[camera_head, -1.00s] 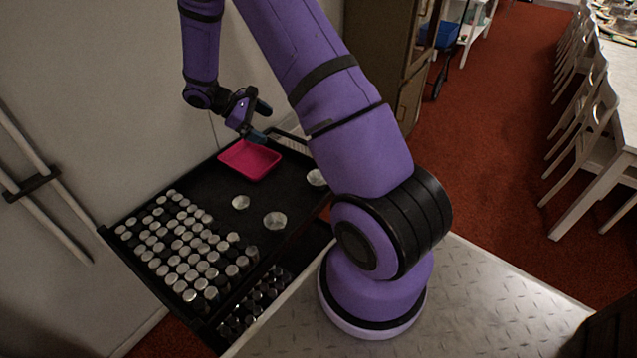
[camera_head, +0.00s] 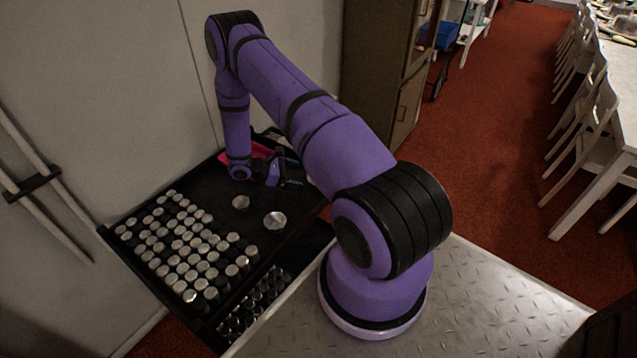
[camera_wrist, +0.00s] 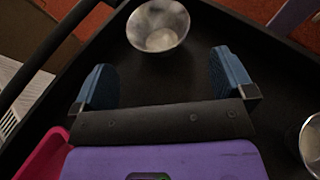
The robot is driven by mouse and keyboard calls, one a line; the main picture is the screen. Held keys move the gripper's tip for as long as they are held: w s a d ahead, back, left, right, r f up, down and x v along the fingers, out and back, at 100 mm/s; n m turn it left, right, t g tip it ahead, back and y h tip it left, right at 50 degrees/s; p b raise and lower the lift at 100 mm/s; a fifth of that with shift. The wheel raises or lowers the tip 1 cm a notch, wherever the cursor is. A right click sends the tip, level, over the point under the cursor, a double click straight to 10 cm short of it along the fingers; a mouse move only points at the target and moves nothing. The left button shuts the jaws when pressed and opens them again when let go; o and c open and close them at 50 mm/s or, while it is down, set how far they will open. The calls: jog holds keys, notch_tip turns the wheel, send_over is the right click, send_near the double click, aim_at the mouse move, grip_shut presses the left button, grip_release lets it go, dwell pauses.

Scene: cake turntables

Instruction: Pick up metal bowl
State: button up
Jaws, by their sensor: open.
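A silvery metal bowl (camera_wrist: 158,27) stands on the black tray in the wrist view, just beyond my fingertips and roughly between their lines. My gripper (camera_wrist: 164,76) has its two blue fingers wide apart, with nothing between them. In the head view my gripper (camera_head: 291,173) is low over the back of the tray, and this bowl is largely hidden by it and my arm. A second metal bowl (camera_wrist: 313,146) is cut off at the right edge of the wrist view. Two metal bowls, one small (camera_head: 241,202) and one larger (camera_head: 275,220), show in the head view.
The black tray (camera_head: 215,190) holds rows of several silver-topped containers (camera_head: 185,250) at its front left. A pink tray (camera_wrist: 42,157) lies beside my gripper. A dark rail (camera_wrist: 50,50) runs along the tray's edge. A wall stands at the left.

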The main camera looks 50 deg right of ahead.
jog(key=x, duration=0.8)
jog(key=shift+d+r, duration=0.1)
jog(key=c, duration=0.7)
jog(key=shift+c, duration=0.3)
notch_tip(320, 180, up, 10)
jog(key=shift+w, duration=0.1)
